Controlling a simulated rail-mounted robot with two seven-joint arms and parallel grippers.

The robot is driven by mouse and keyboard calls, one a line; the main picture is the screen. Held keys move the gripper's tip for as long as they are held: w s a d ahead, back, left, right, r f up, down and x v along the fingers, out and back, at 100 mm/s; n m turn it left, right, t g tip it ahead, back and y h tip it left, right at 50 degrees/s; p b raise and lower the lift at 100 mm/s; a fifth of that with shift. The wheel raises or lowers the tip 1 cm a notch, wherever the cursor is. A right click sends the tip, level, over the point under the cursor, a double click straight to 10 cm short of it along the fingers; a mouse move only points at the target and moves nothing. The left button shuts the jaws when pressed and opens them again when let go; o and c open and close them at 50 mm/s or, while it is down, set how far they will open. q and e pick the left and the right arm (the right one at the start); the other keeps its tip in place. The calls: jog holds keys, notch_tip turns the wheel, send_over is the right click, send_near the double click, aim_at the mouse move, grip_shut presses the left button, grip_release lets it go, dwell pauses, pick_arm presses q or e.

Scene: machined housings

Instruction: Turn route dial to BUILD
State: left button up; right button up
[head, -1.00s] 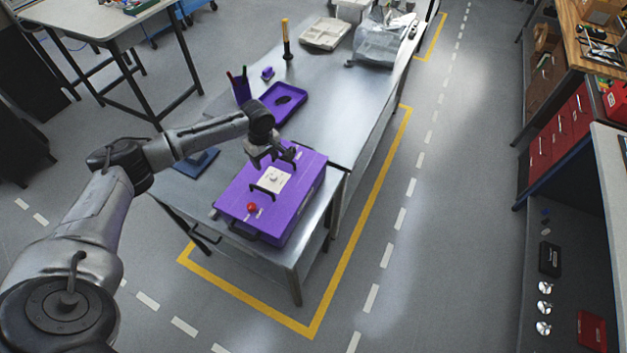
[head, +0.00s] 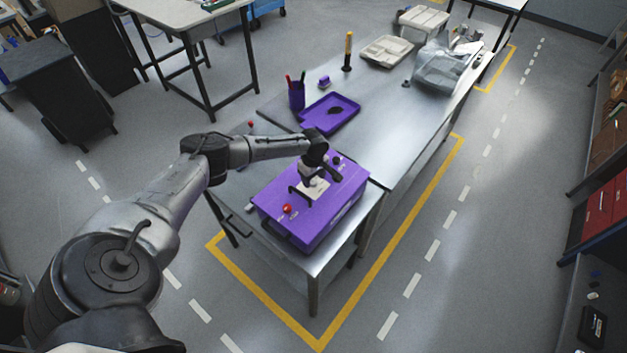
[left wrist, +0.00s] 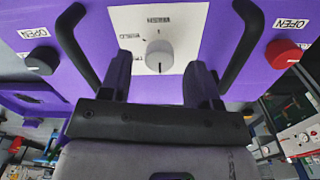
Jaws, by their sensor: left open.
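A purple box (head: 335,205) stands on the near end of the metal bench, with a white dial plate on its top. In the left wrist view the plate (left wrist: 185,22) carries a round grey route dial (left wrist: 159,56) with a dark mark toward the bottom of the picture. Small labels surround the dial; I cannot read them surely. My left gripper (left wrist: 160,66) is open, its two fingers on either side of the dial with gaps showing. In the head view my left gripper (head: 311,176) is over the plate and hides part of it. My right gripper is not in view.
Two black handles (left wrist: 75,50) flank the dial plate. A red knob (left wrist: 283,54) and a dark knob (left wrist: 42,60), each near an OPEN label, sit farther out. A purple tray (head: 318,121) and purple cup (head: 297,96) stand behind on the bench.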

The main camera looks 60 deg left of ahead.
pick_arm(q)
jog(key=shift+f, duration=0.8)
jog(key=shift+c, duration=0.2)
jog(key=c, duration=0.9)
